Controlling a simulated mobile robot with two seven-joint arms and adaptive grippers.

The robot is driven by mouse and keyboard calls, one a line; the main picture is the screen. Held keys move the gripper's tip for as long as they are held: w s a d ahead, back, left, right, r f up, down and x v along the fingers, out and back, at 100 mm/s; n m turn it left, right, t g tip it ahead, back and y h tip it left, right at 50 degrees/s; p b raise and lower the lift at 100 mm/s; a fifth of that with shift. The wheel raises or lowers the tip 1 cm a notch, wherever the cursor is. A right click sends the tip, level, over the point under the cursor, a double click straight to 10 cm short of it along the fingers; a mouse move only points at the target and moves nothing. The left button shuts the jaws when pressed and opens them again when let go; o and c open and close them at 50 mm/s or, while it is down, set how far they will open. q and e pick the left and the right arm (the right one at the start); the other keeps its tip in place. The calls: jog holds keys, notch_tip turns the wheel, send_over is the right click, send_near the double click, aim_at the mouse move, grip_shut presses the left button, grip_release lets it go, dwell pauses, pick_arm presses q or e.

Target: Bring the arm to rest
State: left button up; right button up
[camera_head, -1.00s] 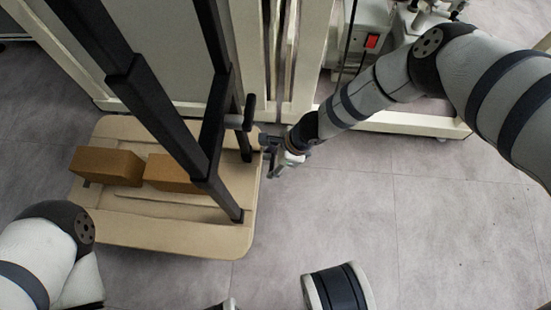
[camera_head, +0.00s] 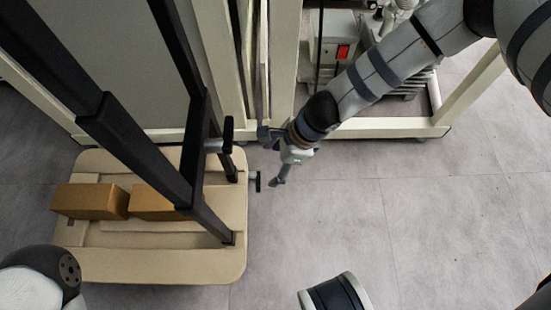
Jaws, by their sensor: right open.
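My right arm reaches in from the upper right. Its gripper (camera_head: 280,160) is open and appears empty, pointing down over the grey floor just right of the cart's frame. Small black T-shaped handles (camera_head: 228,135) stick out from the frame close to the gripper's left; I cannot tell whether they touch. My left arm shows only as a rounded grey-white link at the lower left; its gripper is out of view.
A beige cart base (camera_head: 170,262) with a black upright frame (camera_head: 140,150) carries two brown boxes (camera_head: 90,201). Behind stands a cream-framed cabinet (camera_head: 390,128) with a device with a red switch (camera_head: 343,52). The floor (camera_head: 460,230) at right is clear.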

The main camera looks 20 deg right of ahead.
jog(key=shift+s+d+r, duration=0.1)
jog(key=shift+d+r, duration=0.05)
jog(key=shift+r, duration=0.25)
